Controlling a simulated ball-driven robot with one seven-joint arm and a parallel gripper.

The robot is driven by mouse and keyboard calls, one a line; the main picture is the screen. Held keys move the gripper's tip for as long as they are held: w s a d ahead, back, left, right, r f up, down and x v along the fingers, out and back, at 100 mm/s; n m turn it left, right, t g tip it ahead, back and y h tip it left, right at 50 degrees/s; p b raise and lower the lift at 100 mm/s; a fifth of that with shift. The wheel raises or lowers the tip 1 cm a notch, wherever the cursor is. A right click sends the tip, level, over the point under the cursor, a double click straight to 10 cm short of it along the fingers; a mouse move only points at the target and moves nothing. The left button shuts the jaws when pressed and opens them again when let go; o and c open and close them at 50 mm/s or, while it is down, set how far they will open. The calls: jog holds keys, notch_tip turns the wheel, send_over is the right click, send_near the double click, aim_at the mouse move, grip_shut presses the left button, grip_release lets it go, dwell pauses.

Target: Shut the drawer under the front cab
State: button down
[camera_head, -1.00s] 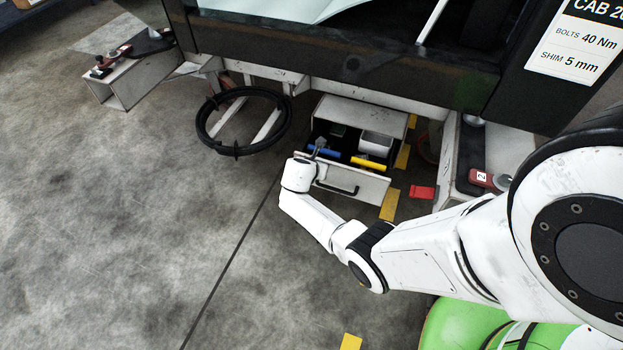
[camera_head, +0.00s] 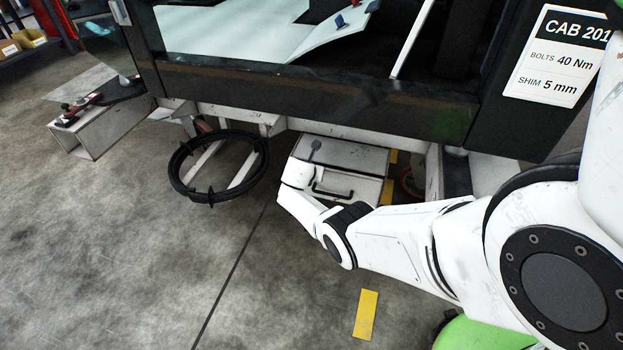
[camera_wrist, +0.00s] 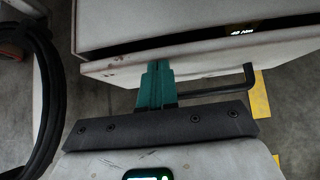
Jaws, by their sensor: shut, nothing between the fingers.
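The drawer (camera_head: 358,184) is a pale box front with a dark handle (camera_head: 332,193), low under the front cab (camera_head: 330,85). In the wrist view, a narrow dark gap shows between the drawer front (camera_wrist: 215,66) and the pale housing (camera_wrist: 180,18) behind it, so the drawer is slightly open. The drawer's contents are mostly hidden; small lettering shows in the gap. My gripper (camera_wrist: 157,68) has teal fingers, shut and empty, at the left part of the drawer front beside the handle. I cannot tell whether they touch it.
A black hose ring (camera_head: 182,172) hangs left of the drawer. An open-ended pale support (camera_head: 92,132) stands farther left. Yellow floor marks (camera_head: 366,314) lie near my base and beside the drawer. The grey floor at left and front is clear.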

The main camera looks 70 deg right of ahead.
jog(key=shift+d, duration=0.55)
jog(key=shift+w+d, duration=0.1)
jog(key=shift+d+r, duration=0.15)
jog(key=shift+r, duration=0.05)
jog(key=shift+a, duration=0.3)
jog(key=a+f+p+v, duration=0.2)
jog(key=p+v, duration=0.7)
jog(key=v, duration=0.3)
jog(key=shift+a, duration=0.25)
